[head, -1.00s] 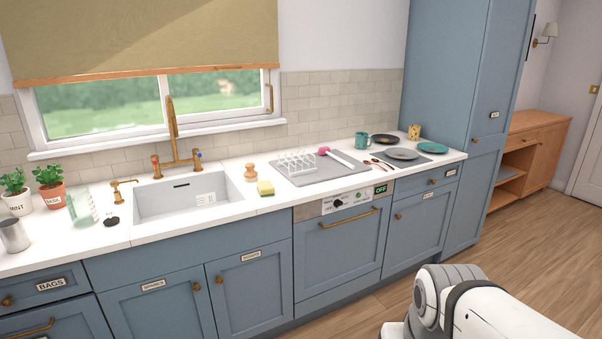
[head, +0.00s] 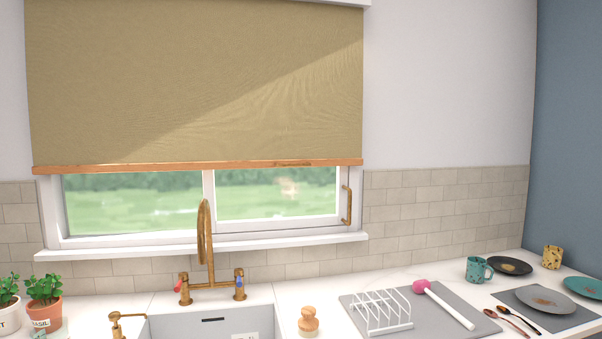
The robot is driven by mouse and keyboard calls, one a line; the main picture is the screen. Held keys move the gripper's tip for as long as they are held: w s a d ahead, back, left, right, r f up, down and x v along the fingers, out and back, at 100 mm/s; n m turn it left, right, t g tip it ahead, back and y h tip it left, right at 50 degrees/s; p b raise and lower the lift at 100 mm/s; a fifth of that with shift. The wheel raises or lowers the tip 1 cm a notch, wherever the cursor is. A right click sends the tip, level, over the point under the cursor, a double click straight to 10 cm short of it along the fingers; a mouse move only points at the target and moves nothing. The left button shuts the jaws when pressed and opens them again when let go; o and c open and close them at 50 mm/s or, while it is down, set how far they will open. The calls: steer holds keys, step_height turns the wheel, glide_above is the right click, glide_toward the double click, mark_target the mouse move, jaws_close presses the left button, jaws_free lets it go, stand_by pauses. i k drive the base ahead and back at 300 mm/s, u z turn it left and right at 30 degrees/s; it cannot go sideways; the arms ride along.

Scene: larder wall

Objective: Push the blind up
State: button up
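The blind (head: 190,80) is a tan roller blind over the window. It hangs down over the upper part of the window, and a strip of glass (head: 130,203) shows below it. A wooden bar (head: 220,166) runs along its bottom edge, with a small darker mark right of the middle. My gripper is not in view.
A tall brass tap (head: 205,245) rises from behind the sink (head: 190,326) in front of the window. Potted plants (head: 44,290) stand at the left. A brush (head: 309,320), a white rack (head: 381,311), a mug (head: 478,270) and plates (head: 540,299) stand on the counter at the right.

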mark_target(133, 167)
steer(key=u, duration=0.1)
steer(key=i, duration=0.9)
steer(key=u, duration=0.1)
